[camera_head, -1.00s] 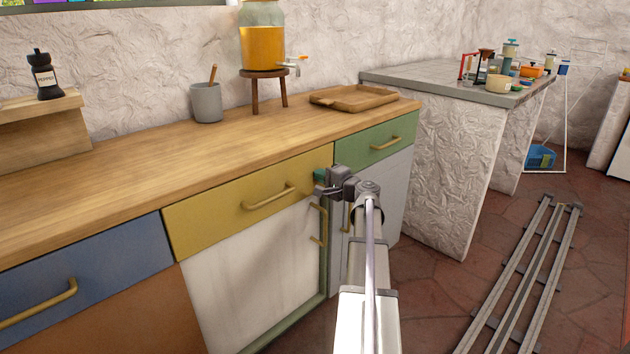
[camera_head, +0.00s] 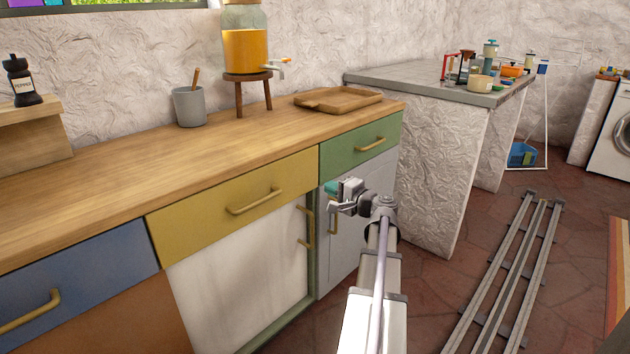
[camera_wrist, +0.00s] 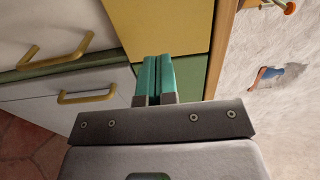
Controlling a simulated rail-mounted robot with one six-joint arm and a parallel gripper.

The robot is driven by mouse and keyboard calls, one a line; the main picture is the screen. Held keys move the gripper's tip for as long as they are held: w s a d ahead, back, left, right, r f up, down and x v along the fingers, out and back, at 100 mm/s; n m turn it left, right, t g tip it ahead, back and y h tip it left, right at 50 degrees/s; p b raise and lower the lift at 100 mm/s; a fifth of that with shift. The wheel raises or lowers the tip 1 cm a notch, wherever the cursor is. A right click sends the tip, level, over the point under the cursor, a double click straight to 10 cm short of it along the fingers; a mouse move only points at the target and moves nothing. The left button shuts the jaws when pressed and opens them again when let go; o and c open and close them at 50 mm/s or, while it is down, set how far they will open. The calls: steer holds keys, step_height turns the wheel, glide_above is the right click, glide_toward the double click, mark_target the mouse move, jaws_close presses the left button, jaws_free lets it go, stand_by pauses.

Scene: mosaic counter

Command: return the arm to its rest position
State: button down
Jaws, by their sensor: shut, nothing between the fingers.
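My gripper (camera_head: 331,188) is in front of the cabinet row, near the yellow drawer (camera_head: 215,205) and the green drawer (camera_head: 350,152), below the wooden counter top. Its teal fingers also show in the wrist view (camera_wrist: 155,80); they are together with nothing between them. My arm reaches forward from the bottom of the head view, with the gripper turned to the left. In the wrist view the cabinet fronts appear sideways beyond the fingertips. I cannot tell the exact gap between the fingers and the cabinet fronts.
The wooden counter (camera_head: 120,165) carries a grey cup (camera_head: 189,107), a juice dispenser (camera_head: 246,50) on a stool and a wooden tray (camera_head: 338,99). A tiled counter (camera_head: 410,78) stands behind right. Floor rails (camera_head: 510,270) lie at right, with open floor around them.

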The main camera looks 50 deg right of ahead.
steer(key=s, duration=0.4)
steer(key=shift+s, duration=0.1)
steer(key=shift+a, duration=0.1)
steer(key=w+a+f+n+g+y, duration=0.15)
steer(key=a+f+n+g, duration=0.25)
steer(key=a+f+g, duration=0.4)
steer(key=a+f+n+g+y, duration=0.3)
steer(key=a+f+n, duration=0.15)
steer(key=a, duration=0.65)
steer(key=a+f+n+g+h, duration=0.2)
steer(key=a+n+g, duration=0.25)
steer(key=a, duration=1.15)
steer(key=a+f+n+g+h, duration=0.25)
steer(key=a+n, duration=0.25)
steer(key=a, duration=1.1)
step_height(320, 180, up, 36)
steer(key=p, duration=3.6)
steer(key=shift+s+d, duration=0.35)
steer(key=shift+d, duration=0.05)
